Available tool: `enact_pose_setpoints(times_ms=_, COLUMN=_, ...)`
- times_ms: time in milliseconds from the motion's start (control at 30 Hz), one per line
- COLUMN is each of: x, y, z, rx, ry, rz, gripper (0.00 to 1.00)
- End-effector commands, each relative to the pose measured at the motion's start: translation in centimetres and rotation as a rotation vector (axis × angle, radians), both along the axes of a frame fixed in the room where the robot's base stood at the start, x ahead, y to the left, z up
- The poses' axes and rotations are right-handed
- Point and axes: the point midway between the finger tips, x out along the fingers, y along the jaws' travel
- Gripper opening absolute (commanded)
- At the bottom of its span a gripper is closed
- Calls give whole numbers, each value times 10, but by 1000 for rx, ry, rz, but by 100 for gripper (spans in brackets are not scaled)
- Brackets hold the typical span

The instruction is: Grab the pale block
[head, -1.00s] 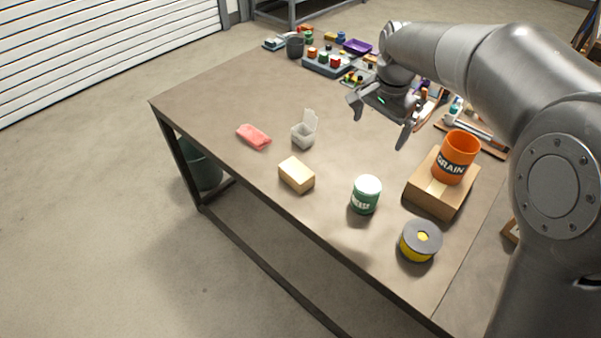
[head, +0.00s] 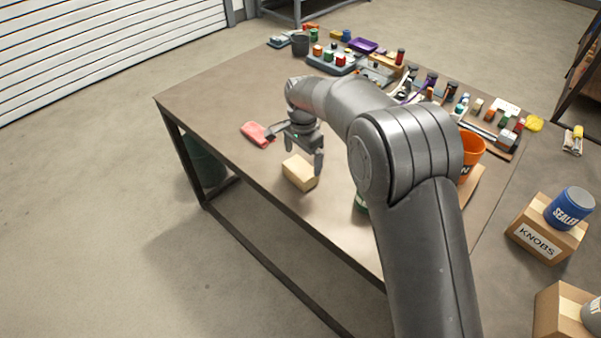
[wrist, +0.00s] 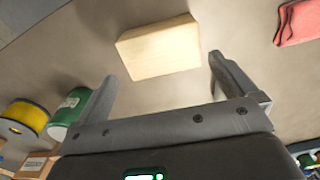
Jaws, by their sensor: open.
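The pale block (head: 300,173) is a light wooden box shape lying on the workbench near its front edge. It also shows in the wrist view (wrist: 158,48), beyond the fingertips and roughly between their lines. My gripper (head: 298,152) is open and empty, above the bench and close to the block in the head view. Its two fingers show apart in the wrist view (wrist: 163,68). The block appears clear of both fingers; the exact height gap cannot be told.
A red cloth (head: 256,134) lies left of the block. A green can (wrist: 68,112) and a yellow spool (wrist: 24,120) stand to the other side. An orange bucket (head: 470,155) is partly behind my arm. Small parts and trays crowd the bench's far side.

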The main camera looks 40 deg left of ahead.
Motion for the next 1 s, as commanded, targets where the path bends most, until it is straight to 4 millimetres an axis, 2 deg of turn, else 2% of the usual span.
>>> enact_pose_setpoints(times_ms=167, x=-2, y=0, z=-11, rx=-2, ry=1, rz=1, gripper=100)
enact_pose_setpoints(times_ms=433, x=-6, y=3, z=-49, rx=-2, ry=1, rz=0, gripper=100)
enact_pose_setpoints(times_ms=700, x=-5, y=3, z=-54, rx=1, ry=0, rz=0, gripper=100)
enact_pose_setpoints(times_ms=1000, x=-5, y=3, z=-54, rx=1, ry=0, rz=0, gripper=75)
